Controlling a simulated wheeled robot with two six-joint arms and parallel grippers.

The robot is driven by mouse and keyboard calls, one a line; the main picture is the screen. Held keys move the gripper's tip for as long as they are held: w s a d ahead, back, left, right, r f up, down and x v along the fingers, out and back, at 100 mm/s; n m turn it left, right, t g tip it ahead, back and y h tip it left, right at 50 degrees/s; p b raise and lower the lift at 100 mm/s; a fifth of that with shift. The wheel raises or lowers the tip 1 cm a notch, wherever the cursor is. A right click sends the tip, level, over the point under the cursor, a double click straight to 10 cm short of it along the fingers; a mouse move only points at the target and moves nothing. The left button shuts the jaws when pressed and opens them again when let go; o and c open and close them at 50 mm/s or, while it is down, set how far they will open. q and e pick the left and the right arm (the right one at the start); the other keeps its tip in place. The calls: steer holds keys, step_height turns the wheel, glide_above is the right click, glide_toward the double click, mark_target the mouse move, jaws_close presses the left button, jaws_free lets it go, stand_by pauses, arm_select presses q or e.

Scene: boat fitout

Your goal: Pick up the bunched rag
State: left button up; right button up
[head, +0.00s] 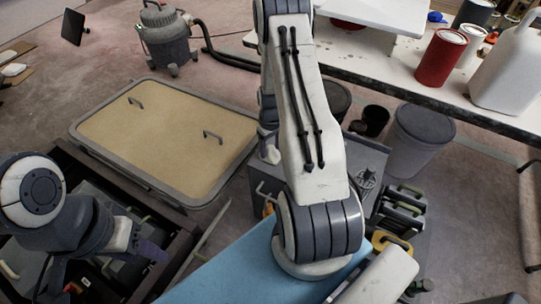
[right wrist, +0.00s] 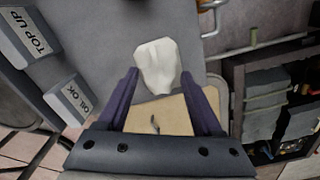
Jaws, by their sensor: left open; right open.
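The bunched rag (right wrist: 156,62) is a crumpled white lump in the right wrist view. It lies on a grey surface, ahead of and between the purple fingertips of my right gripper (right wrist: 160,76). That gripper is open, and I cannot tell whether the rag touches either finger. My left gripper (head: 148,252) is at the lower left of the head view, over dark open drawers, away from the rag.
Blocks labelled TOP UP (right wrist: 28,38) and OIL OK (right wrist: 70,100) stand left of the rag. A tan panel with handles (head: 170,135) lies left of my arm. A workbench (head: 375,66) carries a red can (head: 441,58) and a white jug (head: 508,70).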

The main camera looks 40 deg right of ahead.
jaws_close()
steer(key=shift+r, duration=0.2)
steer(key=shift+r, duration=0.35)
steer(key=r, duration=0.1)
steer(key=r+p, duration=0.1)
steer(key=r, duration=0.2)
steer(key=shift+s+d, duration=0.25)
steer(key=shift+s, duration=0.1)
steer(key=s+d+r+p, duration=0.1)
steer(key=s+d+r, duration=0.4)
steer(key=s, duration=0.4)
steer(key=shift+s+r+p, duration=0.3)
steer(key=shift+r+p, duration=0.05)
steer(key=shift+r, duration=0.2)
